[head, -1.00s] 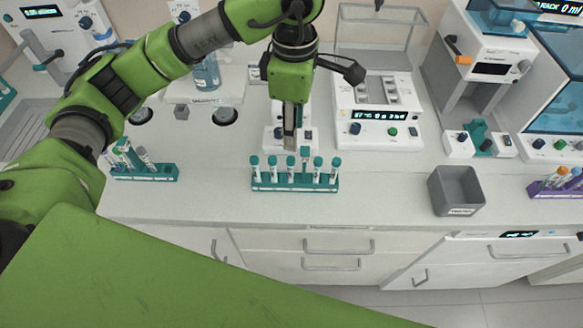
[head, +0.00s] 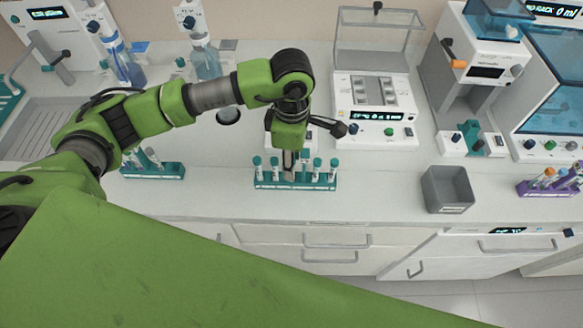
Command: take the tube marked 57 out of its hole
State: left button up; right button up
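A teal rack (head: 296,185) stands near the front of the counter, holding several upright tubes with teal caps, such as the tube at its left end (head: 257,165). Any number markings are too small to read, so I cannot tell which tube is 57. My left gripper (head: 289,172) points down at the rack's middle tubes and partly hides them. Its fingers look close together, but I cannot tell whether they hold a tube. My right gripper is not in view.
A second teal rack (head: 153,171) with tubes stands to the left. A grey bin (head: 447,189) and a purple rack (head: 549,186) stand to the right. A white device (head: 376,108) stands behind the rack. The counter between rack and bin is clear.

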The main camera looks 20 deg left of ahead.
pick_arm(q)
jog(key=c, duration=0.9)
jog(key=shift+c, duration=0.2)
jog(key=shift+r, duration=0.5)
notch_tip(320, 180, up, 2)
jog(key=shift+r+b, duration=0.1)
jog(key=shift+b, duration=0.55)
jog(key=s+r+b, duration=0.5)
jog(key=s+r, duration=0.4)
jog(key=s, duration=0.5)
jog(key=shift+d+r, duration=0.15)
jog(key=shift+r, duration=0.25)
